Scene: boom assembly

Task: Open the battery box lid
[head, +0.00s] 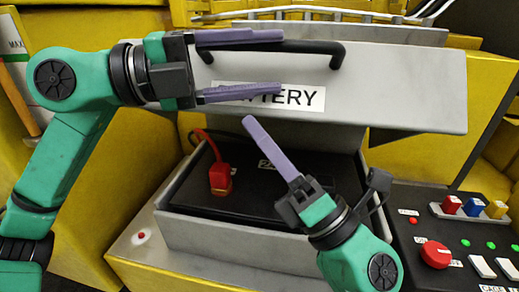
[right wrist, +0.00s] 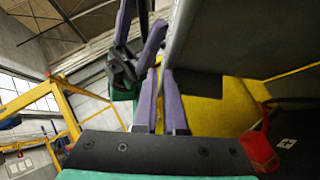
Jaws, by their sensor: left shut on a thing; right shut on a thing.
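The battery box lid (head: 425,85), a grey panel labelled BATTERY, is raised and tilted over the grey battery box (head: 225,237). The black battery (head: 246,200) shows below it. My left gripper (head: 282,62) is shut on the lid's black handle (head: 318,47), one finger above the bar and one below; exact contact is unclear. My right gripper (head: 247,119) reaches from below and is shut on the lid's lower edge. In the right wrist view its fingers (right wrist: 158,72) are close together at the lid's edge (right wrist: 205,40), and the left gripper's fingers show just beyond.
A red terminal cap (head: 220,178) with a cable sits on the battery. At lower right is a control panel (head: 415,215) with a red knob (head: 435,254) and coloured switches. Yellow machine walls (head: 110,160) stand around the box.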

